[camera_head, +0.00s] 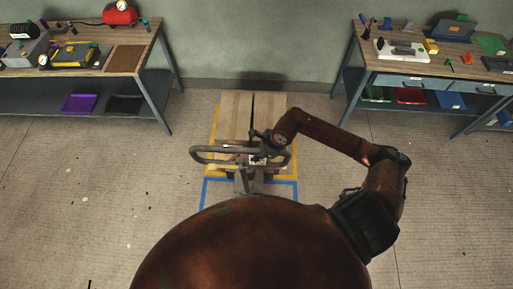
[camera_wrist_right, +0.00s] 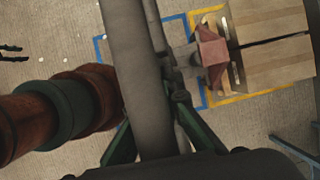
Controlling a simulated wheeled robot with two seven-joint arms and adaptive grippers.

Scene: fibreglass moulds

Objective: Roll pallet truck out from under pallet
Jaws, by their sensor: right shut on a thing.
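The pallet (camera_head: 236,112) has pale wooden boards and lies on the floor ahead; it also shows in the right wrist view (camera_wrist_right: 265,62). The pallet truck's grey loop handle (camera_head: 212,153) stands at the pallet's near end. Its reddish body (camera_wrist_right: 212,52) is close to the pallet's edge; the forks are hidden. My right gripper (camera_head: 262,144) is shut on the handle; its green fingers lie either side of the thick grey bar (camera_wrist_right: 130,60) in the right wrist view. Two dark prongs, apparently my left gripper (camera_wrist_right: 12,53), stand apart and empty at that view's left edge.
Yellow floor tape (camera_head: 209,145) borders the pallet and blue tape (camera_head: 203,190) marks an area nearer me. Workbenches stand at the back left (camera_head: 125,60) and back right (camera_head: 365,60). The wall is behind the pallet. Floor on both sides is mostly clear.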

